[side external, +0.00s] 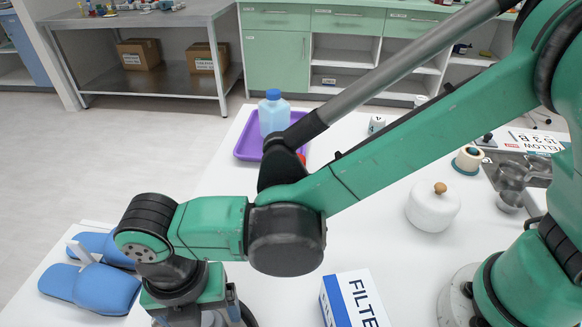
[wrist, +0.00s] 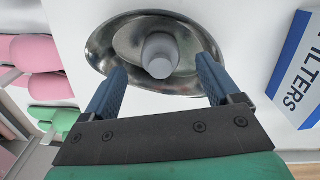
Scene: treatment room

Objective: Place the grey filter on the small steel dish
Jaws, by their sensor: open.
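In the wrist view the grey filter (wrist: 160,57), a short cylinder, stands inside the shiny oval steel dish (wrist: 103,43). It appears to rest on the dish's floor, set toward the near side. My gripper (wrist: 162,68) is open, with one blue finger to the left and one to the right of the filter. The fingertips overlap the dish's near rim in the picture. I see a gap between each finger and the filter. In the side external view my wrist hides the filter and the dish, and the fingertips are below the picture's edge.
A white and blue filter box (side external: 352,302) stands right of my wrist; it also shows in the wrist view (wrist: 296,75). Blue slippers (side external: 105,287) lie left. A purple tray (side external: 247,146) with a blue bottle (side external: 273,117) and a white lidded pot (side external: 432,208) stand farther back.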

